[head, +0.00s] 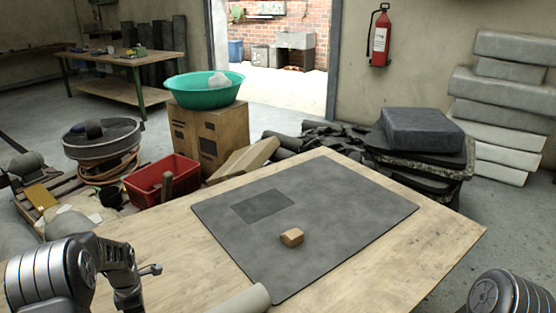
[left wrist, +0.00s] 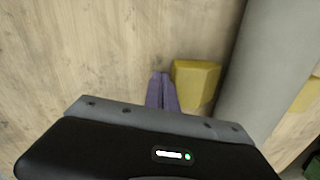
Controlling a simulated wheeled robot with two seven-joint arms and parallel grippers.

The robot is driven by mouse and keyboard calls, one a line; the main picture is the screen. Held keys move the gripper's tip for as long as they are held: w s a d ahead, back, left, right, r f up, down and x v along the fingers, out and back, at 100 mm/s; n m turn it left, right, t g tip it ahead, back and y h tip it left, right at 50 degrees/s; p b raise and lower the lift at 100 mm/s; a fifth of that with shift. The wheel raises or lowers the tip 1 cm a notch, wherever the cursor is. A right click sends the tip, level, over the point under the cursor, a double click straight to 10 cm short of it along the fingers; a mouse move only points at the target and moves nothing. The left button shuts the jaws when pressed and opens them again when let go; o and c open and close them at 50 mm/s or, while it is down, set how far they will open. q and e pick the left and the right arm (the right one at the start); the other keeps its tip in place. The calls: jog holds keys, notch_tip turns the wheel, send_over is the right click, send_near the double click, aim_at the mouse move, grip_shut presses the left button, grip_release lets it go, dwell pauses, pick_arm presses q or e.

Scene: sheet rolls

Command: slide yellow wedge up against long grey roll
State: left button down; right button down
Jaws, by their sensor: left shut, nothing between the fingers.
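The yellow wedge (left wrist: 195,82) lies on the wooden tabletop in the left wrist view. The long grey roll (left wrist: 275,65) runs just to its right. Only a narrow gap or none shows between them; I cannot tell if they touch. My left gripper (left wrist: 162,82) is shut and empty, its purple fingers close beside the wedge's left side, opposite the roll. In the head view only the end of the grey roll (head: 246,301) shows at the bottom edge. My right gripper is out of view.
Another yellow piece (left wrist: 307,95) lies on the far side of the roll. A dark mat (head: 350,215) covers much of the table (head: 445,240), with a small tan block (head: 291,237) on it. A red crate (head: 165,182) stands beyond the table.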

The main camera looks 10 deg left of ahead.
pick_arm(q)
jog(key=shift+w+a+b, duration=0.5)
jog(key=shift+w+a, duration=0.5)
jog(key=shift+w, duration=0.05)
notch_tip(320, 180, up, 9)
jog(key=p, duration=0.6)
dwell(0.4)
